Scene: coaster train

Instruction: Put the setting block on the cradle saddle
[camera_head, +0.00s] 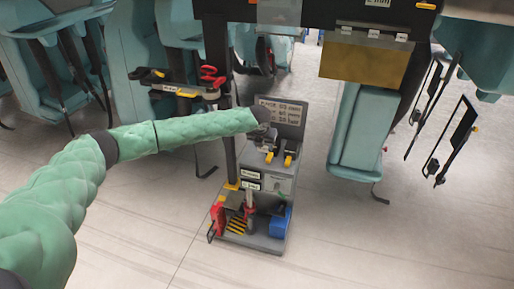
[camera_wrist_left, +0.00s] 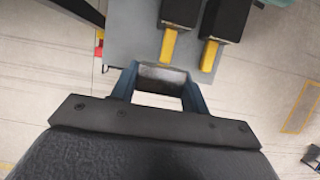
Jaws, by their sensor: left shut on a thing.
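My left arm, in a green sleeve, reaches in from the left in the head view, and its gripper (camera_head: 266,133) is over the upper part of a grey work stand (camera_head: 281,184). In the left wrist view my left gripper (camera_wrist_left: 160,88) is shut on a grey metallic block (camera_wrist_left: 161,76), which looks like the setting block. It spans between the two blue-grey fingers. The block is beside the yellow levers (camera_wrist_left: 169,43) in this view. I cannot make out the cradle saddle for certain. My right gripper is not in view.
The stand's lower shelf holds a red item (camera_head: 217,218) and a blue box (camera_head: 280,222). A dark post (camera_head: 218,45) rises behind the stand. Teal seats (camera_head: 358,135) hang on both sides. Pale floor is open in front.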

